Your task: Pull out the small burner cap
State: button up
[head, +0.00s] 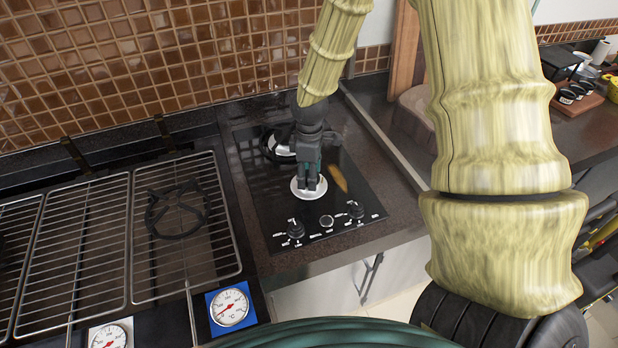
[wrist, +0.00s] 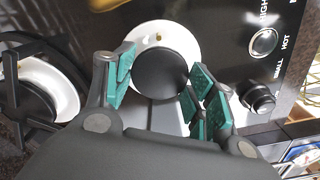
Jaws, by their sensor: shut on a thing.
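The small burner cap, a round black disc, shows in the wrist view (wrist: 160,74) between the green-padded fingers of my gripper (wrist: 163,90). My gripper is shut on the cap. Beneath it is the round white burner base (wrist: 184,31), also seen in the head view (head: 298,193) on the black hob. In the head view my gripper (head: 308,184) points down over this base and hides the cap. I cannot tell whether the cap is clear of the base.
Behind my gripper is another burner (head: 279,144), partly hidden by my arm; its white base also shows in the wrist view (wrist: 58,88). Knobs (head: 295,229) (head: 355,210) stand at the hob's front. Wire grill grates (head: 85,240) lie left. A tiled wall (head: 200,45) rises behind.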

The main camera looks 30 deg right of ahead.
jog(key=shift+r+p, duration=0.6)
jog(key=shift+r, duration=0.05)
dwell(0.8)
jog(key=shift+r+p, duration=1.5)
